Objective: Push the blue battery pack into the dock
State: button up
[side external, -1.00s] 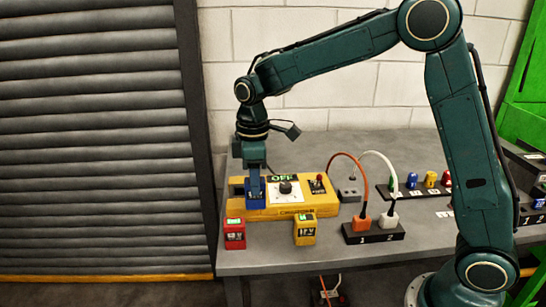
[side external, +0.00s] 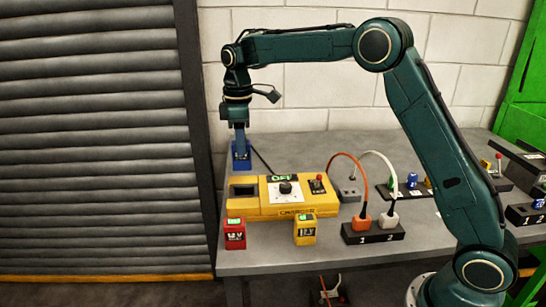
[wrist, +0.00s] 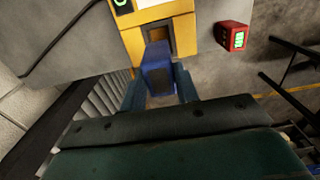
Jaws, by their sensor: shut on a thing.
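My gripper (side external: 240,143) is shut on the blue battery pack (side external: 241,157) and points down. It holds the pack beyond and above the left end of the yellow device (side external: 290,211). The dock is the dark opening (side external: 243,190) in that left end, and it is empty. In the wrist view the blue pack (wrist: 157,68) sits between my two fingers, in line with the dock opening (wrist: 158,36). A gap appears to lie between pack and dock, though its exact size is hard to judge.
A red battery pack (side external: 235,234) and a yellow one (side external: 305,230) stand before the device. A black socket block (side external: 373,233) with orange and white plugs is to the right. A dark cable (side external: 263,160) lies behind. The bench's back left is mostly clear.

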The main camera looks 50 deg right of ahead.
aim_at(242, 161)
jog(key=shift+f, duration=0.15)
jog(key=shift+f, duration=2.7)
jog(key=shift+f, duration=2.05)
dwell(1.0)
jog(key=o, duration=1.3)
jog(key=shift+r, duration=0.1)
jog(key=shift+r, duration=3.35)
